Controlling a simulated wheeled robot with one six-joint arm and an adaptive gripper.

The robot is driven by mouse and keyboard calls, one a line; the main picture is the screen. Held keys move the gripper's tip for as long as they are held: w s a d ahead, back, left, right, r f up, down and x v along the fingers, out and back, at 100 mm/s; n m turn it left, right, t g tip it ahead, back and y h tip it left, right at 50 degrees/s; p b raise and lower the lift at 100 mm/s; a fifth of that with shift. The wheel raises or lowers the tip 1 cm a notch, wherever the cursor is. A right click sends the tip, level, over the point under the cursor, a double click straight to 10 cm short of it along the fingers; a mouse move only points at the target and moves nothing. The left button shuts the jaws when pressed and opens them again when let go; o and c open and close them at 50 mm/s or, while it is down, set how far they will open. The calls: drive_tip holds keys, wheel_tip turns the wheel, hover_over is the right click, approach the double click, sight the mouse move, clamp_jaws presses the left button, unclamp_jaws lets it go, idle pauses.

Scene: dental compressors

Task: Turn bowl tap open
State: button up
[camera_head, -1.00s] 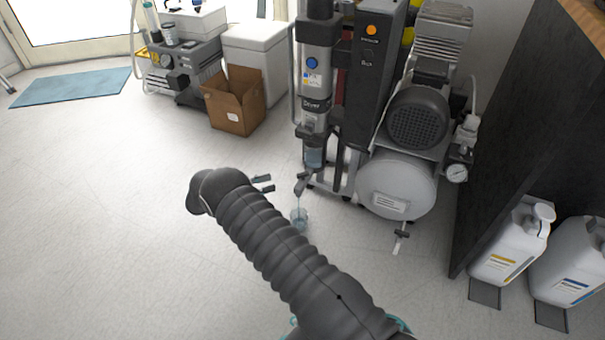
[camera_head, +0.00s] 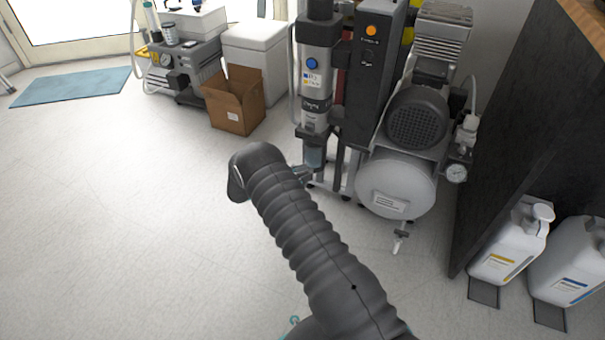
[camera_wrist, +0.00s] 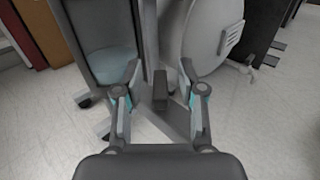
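The dryer's filter bowl (camera_head: 314,158), clear with bluish liquid, sits low on the grey dryer column in the head view. It also shows at upper left in the wrist view (camera_wrist: 113,68). A small dark block (camera_wrist: 160,90), which looks like the tap handle below the bowl, stands between my fingers in the wrist view. My gripper (camera_wrist: 160,70) is open, with one finger on each side of the block and gaps visible. In the head view, my arm hides the tap and most of the gripper.
The white compressor tank (camera_head: 396,187) is just right of the dryer, with its own drain tap (camera_head: 401,236) underneath. White jugs (camera_head: 512,240) stand at right beside a dark panel (camera_head: 520,130). A cardboard box (camera_head: 235,100) stands behind left. The floor at left is clear.

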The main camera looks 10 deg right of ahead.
clamp_jaws()
drive_tip(key=shift+r+n+t+p, duration=0.1)
drive_tip(key=shift+n+t+p, duration=0.25)
drive_tip(key=shift+t, duration=0.25)
drive_tip(key=shift+n+t, duration=0.3)
drive_tip(key=shift+n, duration=0.05)
drive_tip(key=n+t+y+p, duration=0.1)
drive_tip(key=n+t+y, duration=0.1)
drive_tip(key=n+t, duration=0.1)
drive_tip(key=shift+t, duration=0.8)
drive_tip(key=shift+n+t+y, duration=2.2)
drive_tip(key=shift+t+y, duration=0.3)
drive_tip(key=shift+t, duration=0.1)
unclamp_jaws()
